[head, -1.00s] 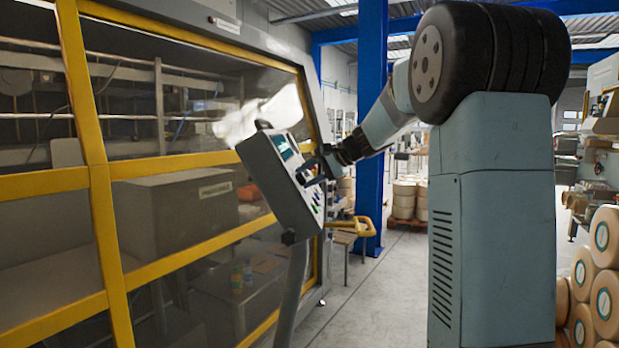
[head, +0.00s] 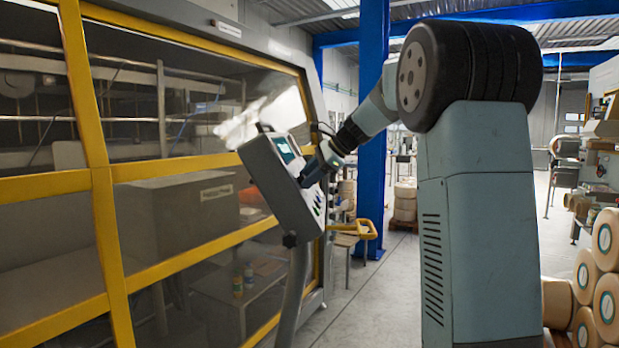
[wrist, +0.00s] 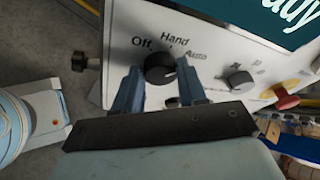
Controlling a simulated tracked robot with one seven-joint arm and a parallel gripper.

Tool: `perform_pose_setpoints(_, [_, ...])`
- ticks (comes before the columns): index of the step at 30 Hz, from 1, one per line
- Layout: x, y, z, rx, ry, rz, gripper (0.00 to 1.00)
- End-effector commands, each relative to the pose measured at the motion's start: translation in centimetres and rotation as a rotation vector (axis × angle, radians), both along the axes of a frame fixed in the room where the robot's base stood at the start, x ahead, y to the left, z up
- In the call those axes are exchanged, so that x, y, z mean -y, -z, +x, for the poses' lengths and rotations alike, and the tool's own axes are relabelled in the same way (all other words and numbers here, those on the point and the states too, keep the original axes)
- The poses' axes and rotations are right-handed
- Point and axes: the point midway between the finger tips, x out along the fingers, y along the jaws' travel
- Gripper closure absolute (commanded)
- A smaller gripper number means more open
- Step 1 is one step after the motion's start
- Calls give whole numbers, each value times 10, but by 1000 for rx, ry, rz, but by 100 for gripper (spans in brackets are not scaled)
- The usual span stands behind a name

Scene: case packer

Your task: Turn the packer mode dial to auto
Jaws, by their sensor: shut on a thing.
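The packer mode dial (wrist: 160,68) is a black round knob on the pale control panel (wrist: 215,45), with the printed words Off, Hand and Auto around it. Auto is to the dial's right in the wrist view. My gripper (wrist: 158,70) has a blue finger on each side of the dial and is shut on it. I cannot clearly tell which word the dial points at. In the head view my gripper (head: 309,176) is at the face of the tilted panel (head: 275,192), and the dial is hidden.
A second dark knob (wrist: 241,81) and a red button (wrist: 286,97) are close on the panel's right. The panel's screen (wrist: 285,18) is above. The yellow-framed packer guard (head: 100,210) stands left and behind. A yellow handle (head: 366,229) juts out near the panel.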

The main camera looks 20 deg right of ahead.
Motion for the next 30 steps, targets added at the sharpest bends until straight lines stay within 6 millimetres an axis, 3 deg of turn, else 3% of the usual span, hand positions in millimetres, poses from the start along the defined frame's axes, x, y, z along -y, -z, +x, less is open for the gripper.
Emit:
perform_pose_setpoints(18, [0,4,0,-45,20,13,89])
perform_pose_setpoints(19, [0,4,0,-45,20,13,58])
perform_pose_setpoints(27, [0,2,0,-40,20,13,34])
perform_pose_setpoints(30, [0,1,0,-39,21,13,34])
